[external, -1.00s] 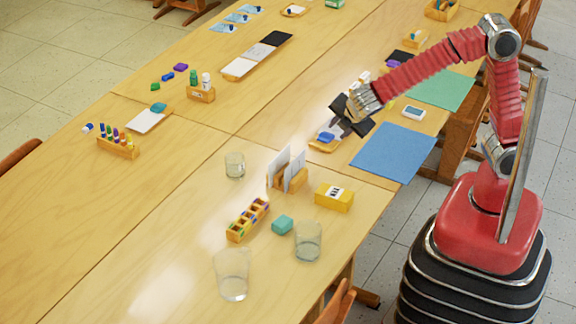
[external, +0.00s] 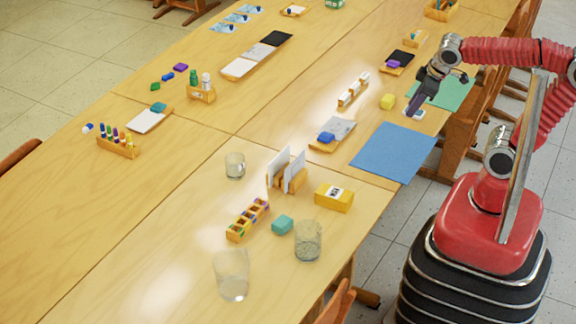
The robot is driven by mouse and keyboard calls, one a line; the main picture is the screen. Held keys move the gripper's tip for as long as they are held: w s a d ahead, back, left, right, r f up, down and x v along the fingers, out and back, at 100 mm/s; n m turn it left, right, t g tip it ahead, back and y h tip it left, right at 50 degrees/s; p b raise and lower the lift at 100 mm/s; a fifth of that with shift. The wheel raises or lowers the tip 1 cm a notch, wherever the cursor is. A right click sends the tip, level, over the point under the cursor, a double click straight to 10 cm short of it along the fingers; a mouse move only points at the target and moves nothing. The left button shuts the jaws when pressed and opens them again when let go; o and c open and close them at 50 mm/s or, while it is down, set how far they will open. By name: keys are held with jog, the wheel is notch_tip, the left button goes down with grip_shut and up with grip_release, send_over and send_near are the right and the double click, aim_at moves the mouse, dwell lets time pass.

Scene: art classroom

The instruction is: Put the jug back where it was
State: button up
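No vessel with a clear handle or spout shows, so I cannot tell which one is the jug. A large clear glass vessel (external: 232,276) stands upright at the front of the table. A second clear glass vessel (external: 308,241) stands near the right edge, and a small glass (external: 235,165) stands further back. My gripper (external: 414,103) is far from all three, at the table's right side. It points down over a small white-and-blue item (external: 416,114) beside the green sheet. Its dark fingers are seen nearly edge-on; whether they are apart or hold something is unclear.
The front-left table is clear.

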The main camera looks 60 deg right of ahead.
jog(key=s+m, duration=0.2)
jog(key=s, duration=0.1)
jog(key=shift+d+r+m+t+y, duration=0.1)
jog(key=shift+d+m+t+y, duration=0.2)
jog(key=shift+m+t+y, duration=0.1)
